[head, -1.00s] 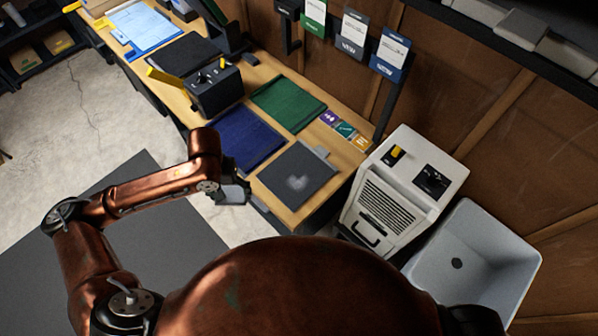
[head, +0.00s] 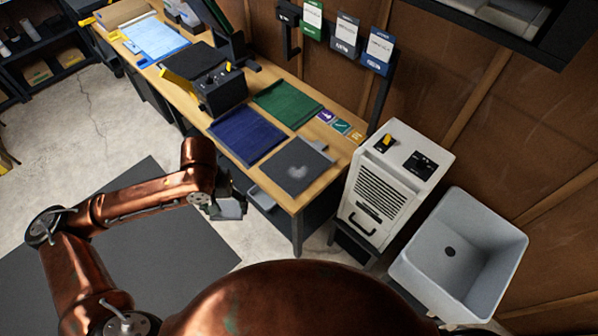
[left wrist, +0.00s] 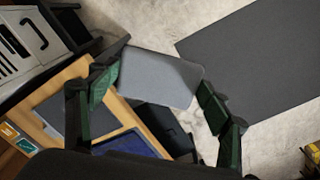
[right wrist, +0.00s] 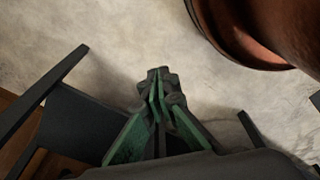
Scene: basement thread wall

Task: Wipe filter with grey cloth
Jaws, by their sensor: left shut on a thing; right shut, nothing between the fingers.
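The grey cloth (left wrist: 160,78) is a flat, light grey piece with rounded corners, held between the fingers of my left gripper (left wrist: 158,82). In the head view the left gripper (head: 230,207) is off the table's front edge, to the lower left of a dark grey square panel. That panel (head: 290,171) looks like the filter; it lies flat on the table with a pale smudge and a small tab at its far edge. Cloth and panel are apart. My right gripper (right wrist: 158,78) is shut and empty above the floor in the right wrist view.
The wooden table (head: 312,194) also holds a blue mat (head: 246,136), a green mat (head: 287,103) and a black box (head: 222,92). A white machine with a grille (head: 390,187) and a grey sink (head: 470,255) stand to the right. A grey floor mat (head: 150,240) lies at left.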

